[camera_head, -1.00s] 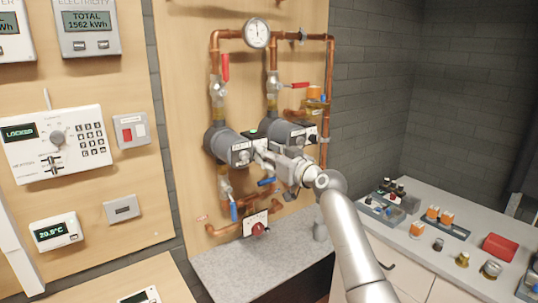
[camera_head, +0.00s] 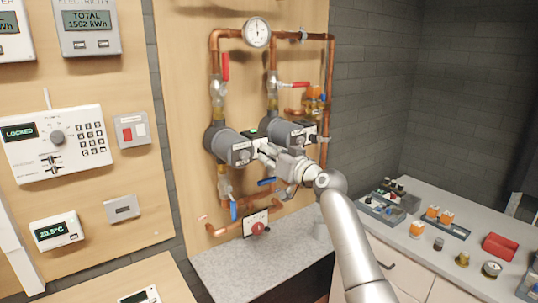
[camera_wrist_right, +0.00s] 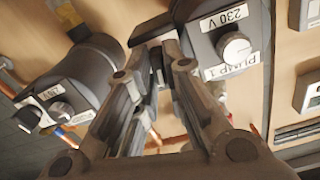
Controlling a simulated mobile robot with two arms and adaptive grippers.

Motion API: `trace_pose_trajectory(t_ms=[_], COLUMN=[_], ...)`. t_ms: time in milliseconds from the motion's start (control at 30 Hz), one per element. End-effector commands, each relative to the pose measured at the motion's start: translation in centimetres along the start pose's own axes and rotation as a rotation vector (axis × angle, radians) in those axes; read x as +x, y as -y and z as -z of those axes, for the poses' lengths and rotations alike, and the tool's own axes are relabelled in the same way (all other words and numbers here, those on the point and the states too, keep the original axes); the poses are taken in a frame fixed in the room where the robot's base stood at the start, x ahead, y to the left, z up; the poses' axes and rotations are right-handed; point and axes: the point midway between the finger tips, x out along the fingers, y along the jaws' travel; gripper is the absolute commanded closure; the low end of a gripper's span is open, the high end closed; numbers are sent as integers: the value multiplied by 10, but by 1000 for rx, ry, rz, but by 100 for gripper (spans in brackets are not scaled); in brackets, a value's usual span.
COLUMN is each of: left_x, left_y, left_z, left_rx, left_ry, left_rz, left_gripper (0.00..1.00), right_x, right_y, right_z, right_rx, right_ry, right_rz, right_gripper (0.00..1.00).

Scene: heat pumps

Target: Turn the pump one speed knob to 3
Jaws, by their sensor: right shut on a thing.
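Pump one is the grey round pump on the left in the head view (camera_head: 217,143). In the wrist view its grey face (camera_wrist_right: 206,42) carries upside-down "PUMP 1" and "230 V" labels and a round light-grey cap (camera_wrist_right: 236,48). My right gripper (camera_head: 259,147) is at the right side of pump one, at its dark control box (camera_wrist_right: 153,28). In the wrist view the two fingers (camera_wrist_right: 155,52) are closed on a small dark part by this box, apparently the speed knob. The fingers mostly hide it, so its setting cannot be read. My left gripper is out of view.
The second pump (camera_head: 285,131) stands close on the right of the gripper. Copper pipes, a red lever (camera_head: 225,66) and a blue lever (camera_head: 234,211) surround the pumps. A counter with trays (camera_head: 452,229) is at the right.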

Motion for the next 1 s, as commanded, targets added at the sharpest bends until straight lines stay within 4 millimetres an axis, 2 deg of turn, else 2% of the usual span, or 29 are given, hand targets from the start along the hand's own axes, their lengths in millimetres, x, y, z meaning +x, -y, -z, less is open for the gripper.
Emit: trace_pose_trajectory(t_ms=[500,1000], left_x=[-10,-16], left_y=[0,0], left_z=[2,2], left_rx=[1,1], left_ry=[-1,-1], left_rz=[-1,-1], left_gripper=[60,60], right_x=[0,0], right_y=[-1,-2], right_z=[1,0], right_rx=[423,597], right_ry=[0,0], right_rz=[0,0], right_gripper=[100,100])
